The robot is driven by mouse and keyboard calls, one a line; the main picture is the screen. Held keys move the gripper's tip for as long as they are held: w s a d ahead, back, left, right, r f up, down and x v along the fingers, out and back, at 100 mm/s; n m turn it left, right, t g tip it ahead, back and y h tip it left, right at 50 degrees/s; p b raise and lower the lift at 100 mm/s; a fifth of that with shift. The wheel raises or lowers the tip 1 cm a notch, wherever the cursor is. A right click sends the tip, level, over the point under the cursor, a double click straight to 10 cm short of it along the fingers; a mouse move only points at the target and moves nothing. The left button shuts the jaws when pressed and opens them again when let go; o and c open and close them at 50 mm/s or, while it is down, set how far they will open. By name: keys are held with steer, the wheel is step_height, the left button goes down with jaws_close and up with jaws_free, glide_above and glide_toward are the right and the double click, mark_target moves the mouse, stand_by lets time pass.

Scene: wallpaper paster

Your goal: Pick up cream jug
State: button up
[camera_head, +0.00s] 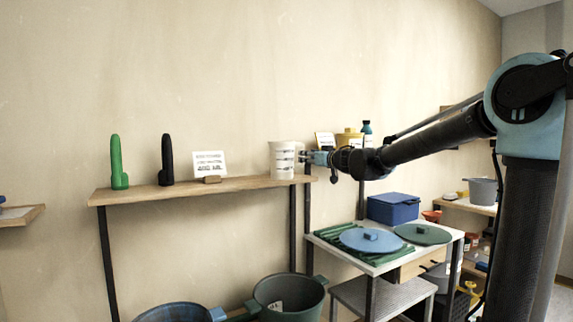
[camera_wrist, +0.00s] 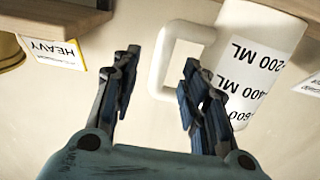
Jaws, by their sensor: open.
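The cream jug (camera_head: 284,160) stands on the right part of the wall shelf. It is a cream measuring jug with dark volume markings, and its handle points right, towards my gripper. My gripper (camera_head: 312,157) reaches in from the right at the height of the jug. In the wrist view the jug (camera_wrist: 255,62) appears upside down, with its handle (camera_wrist: 160,70) in line with the gap between the fingers. My gripper (camera_wrist: 158,62) is open there, the fingers apart. I cannot tell whether the handle lies between the fingertips or just beyond them.
The wooden shelf (camera_head: 230,185) also holds a green tool (camera_head: 117,163), a black tool (camera_head: 166,160) and a white sign (camera_head: 209,163). A table with lids (camera_head: 372,240) and a blue box (camera_head: 393,208) stands lower right. Buckets (camera_head: 288,296) sit below. The wall behind is close.

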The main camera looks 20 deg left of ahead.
mark_target(302, 164)
steer(key=shift+x, duration=2.7)
steer(key=shift+c, duration=0.6)
jaws_close()
